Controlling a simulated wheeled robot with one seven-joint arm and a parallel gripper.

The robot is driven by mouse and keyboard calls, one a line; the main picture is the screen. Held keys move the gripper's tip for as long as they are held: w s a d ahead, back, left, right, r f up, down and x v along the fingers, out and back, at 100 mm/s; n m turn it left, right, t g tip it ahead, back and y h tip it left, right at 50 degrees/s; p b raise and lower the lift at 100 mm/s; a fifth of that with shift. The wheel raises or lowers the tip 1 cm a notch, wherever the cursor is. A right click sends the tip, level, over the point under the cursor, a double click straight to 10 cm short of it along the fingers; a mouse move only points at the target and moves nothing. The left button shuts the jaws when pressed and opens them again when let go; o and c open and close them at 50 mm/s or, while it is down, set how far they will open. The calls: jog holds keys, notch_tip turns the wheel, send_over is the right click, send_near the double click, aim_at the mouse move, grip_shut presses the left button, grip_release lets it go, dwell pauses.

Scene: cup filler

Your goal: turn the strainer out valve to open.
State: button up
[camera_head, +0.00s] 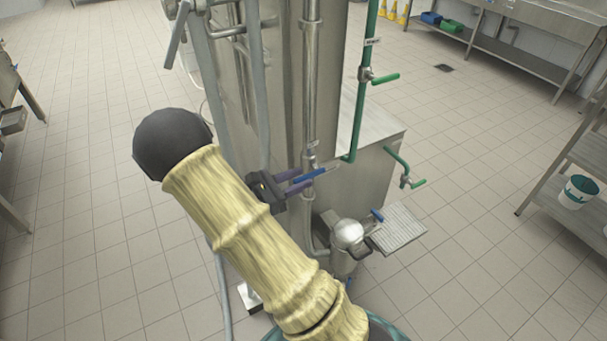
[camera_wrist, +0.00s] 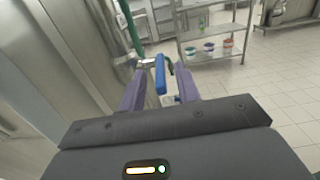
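A blue lever handle (camera_head: 312,175) sticks out from the vertical steel pipe (camera_head: 312,90) on the machine. It also shows in the wrist view (camera_wrist: 160,75), lying between my two purple fingers. My gripper (camera_head: 295,180) is at this handle; in the wrist view (camera_wrist: 160,82) the fingers are apart, with a gap on each side of the blue handle. A second blue handle (camera_head: 377,215) sits lower, beside a round steel housing (camera_head: 346,233). I cannot read which of the two carries the strainer out label. My forearm hides part of the machine's lower left.
Green pipes carry green levers, one upper (camera_head: 385,78) and one lower (camera_head: 418,183). A slatted steel tray (camera_head: 398,230) juts out at the lower right of the machine. A steel shelf rack (camera_head: 590,150) stands far right. Tiled floor between is clear.

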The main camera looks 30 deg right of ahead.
jog(key=shift+d, duration=1.05)
grip_shut()
